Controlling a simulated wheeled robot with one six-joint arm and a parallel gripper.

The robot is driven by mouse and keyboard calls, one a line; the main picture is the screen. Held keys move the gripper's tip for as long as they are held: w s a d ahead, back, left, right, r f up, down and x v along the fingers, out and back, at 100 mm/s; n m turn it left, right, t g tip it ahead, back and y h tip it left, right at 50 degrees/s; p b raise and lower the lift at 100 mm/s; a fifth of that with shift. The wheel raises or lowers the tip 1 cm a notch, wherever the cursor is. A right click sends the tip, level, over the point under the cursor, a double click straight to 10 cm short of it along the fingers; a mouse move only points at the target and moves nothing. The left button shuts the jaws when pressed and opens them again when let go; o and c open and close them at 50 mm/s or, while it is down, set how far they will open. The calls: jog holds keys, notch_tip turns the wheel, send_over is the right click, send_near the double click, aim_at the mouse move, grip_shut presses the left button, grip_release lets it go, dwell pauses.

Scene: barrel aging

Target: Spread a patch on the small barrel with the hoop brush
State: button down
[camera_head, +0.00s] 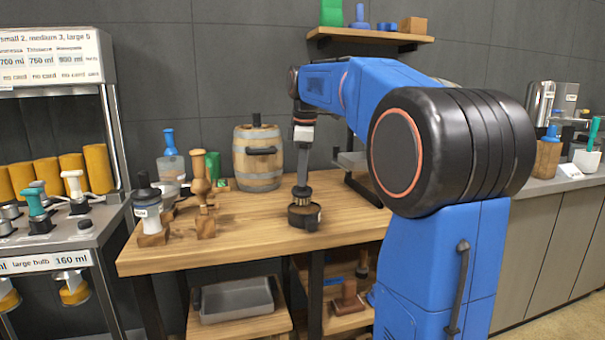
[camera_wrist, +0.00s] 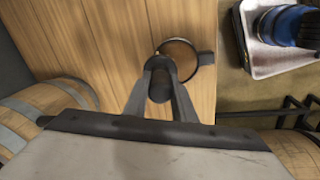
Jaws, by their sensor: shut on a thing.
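The hoop brush (camera_head: 302,192) hangs upright from my gripper (camera_head: 303,150), which is shut on its handle. Its brown lower end is at a small dark round pot (camera_head: 304,216) near the table's front. I cannot tell whether the bristles touch what is inside. In the wrist view, my gripper (camera_wrist: 160,85) is around the dark handle end, which hides part of the pot (camera_wrist: 180,52) and its brown contents. The small barrel (camera_head: 258,160), pale wood with grey hoops, stands upright behind and left of the pot. It also shows at lower left in the wrist view (camera_wrist: 52,100).
A wooden stamp-like tool (camera_head: 203,205), a dark-topped jar (camera_head: 150,212) and a blue-capped bottle (camera_head: 170,160) stand on the table's left. A black stand (camera_head: 362,190) is behind right. The wooden tabletop (camera_head: 250,222) is clear between the pot and the small barrel.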

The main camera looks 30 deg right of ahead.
jog(key=shift+f, duration=0.45)
dwell(1.1)
jog(key=shift+r, duration=0.15)
jog(key=shift+r, duration=3.4)
